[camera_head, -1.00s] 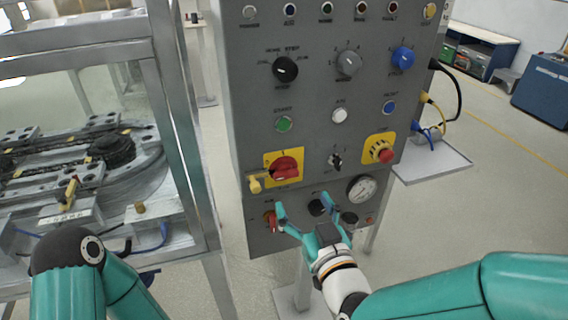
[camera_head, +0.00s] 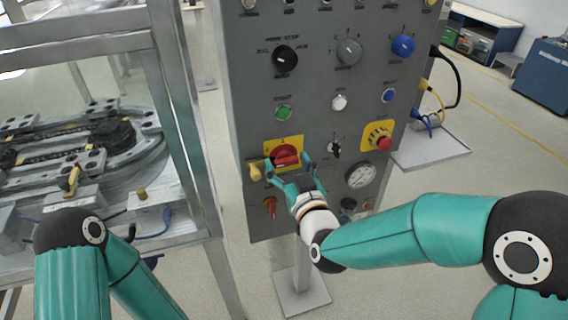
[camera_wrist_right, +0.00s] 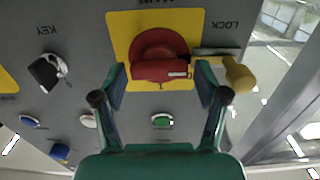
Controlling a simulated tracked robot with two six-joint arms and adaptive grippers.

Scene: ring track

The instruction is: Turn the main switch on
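The main switch (camera_head: 286,155) is a red rotary knob on a yellow square plate, low on the left of the grey control panel (camera_head: 316,122). It also shows in the right wrist view (camera_wrist_right: 159,58), upside down, with its grip bar lying across the picture. My right gripper (camera_head: 289,172) is open in front of the knob, with its lower part hidden behind the fingers in the head view. In the wrist view the two fingertips (camera_wrist_right: 161,78) stand on either side of the red bar, with gaps; contact cannot be told. My left gripper is out of view; only my left arm shows.
A metal-framed track cell (camera_head: 190,150) stands at left.

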